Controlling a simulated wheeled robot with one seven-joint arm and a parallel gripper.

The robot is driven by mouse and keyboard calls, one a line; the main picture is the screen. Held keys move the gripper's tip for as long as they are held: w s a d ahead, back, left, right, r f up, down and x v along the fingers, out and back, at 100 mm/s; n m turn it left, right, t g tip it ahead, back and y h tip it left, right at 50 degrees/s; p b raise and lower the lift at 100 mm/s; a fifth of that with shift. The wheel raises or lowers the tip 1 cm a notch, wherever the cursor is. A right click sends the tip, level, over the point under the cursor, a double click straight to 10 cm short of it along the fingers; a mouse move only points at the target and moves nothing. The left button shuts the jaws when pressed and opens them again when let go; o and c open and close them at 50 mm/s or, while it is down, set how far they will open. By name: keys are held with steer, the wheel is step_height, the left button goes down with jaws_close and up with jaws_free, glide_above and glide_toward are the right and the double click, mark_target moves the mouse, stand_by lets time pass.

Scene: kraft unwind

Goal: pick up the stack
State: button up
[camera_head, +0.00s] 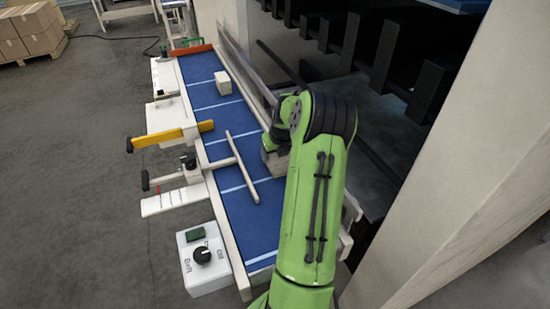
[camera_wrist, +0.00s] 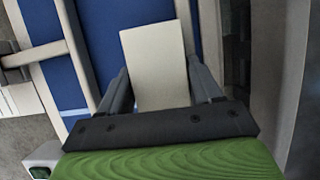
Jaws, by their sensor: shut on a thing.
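The stack (camera_wrist: 157,68) is a pale, cream-coloured block in the wrist view, with a flat rectangular top. My gripper (camera_wrist: 160,88) has one dark finger on each side of it and is shut on it. In the head view my green arm covers most of the gripper, and only a small part of the held stack (camera_head: 273,164) shows beside it, over the right side of the blue belt (camera_head: 235,187). I cannot tell whether the stack touches the belt. A second pale block (camera_head: 222,83) sits on the far part of the belt.
A pale T-shaped bar (camera_head: 242,168) lies across the belt to the left of my arm. A yellow bar (camera_head: 170,135) and a control box with a black knob (camera_head: 203,256) stand along the left side. A pale wall (camera_head: 470,165) stands close on the right.

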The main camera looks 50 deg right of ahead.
step_height(320, 180, up, 10)
steer(key=shift+r, duration=0.15)
steer(key=shift+f+b, duration=3.25)
steer(key=shift+f, duration=1)
steer(key=shift+w+a+f+b, duration=0.1)
steer(key=shift+w+a+b, duration=0.25)
steer(key=shift+a, duration=0.35)
steer(key=o, duration=1.2)
steer(key=p+v, duration=0.1)
steer(key=v, duration=1.4)
steer(key=shift+s+a+r, duration=0.1)
steer(key=shift+a+r, duration=0.05)
steer(key=shift+r, duration=0.2)
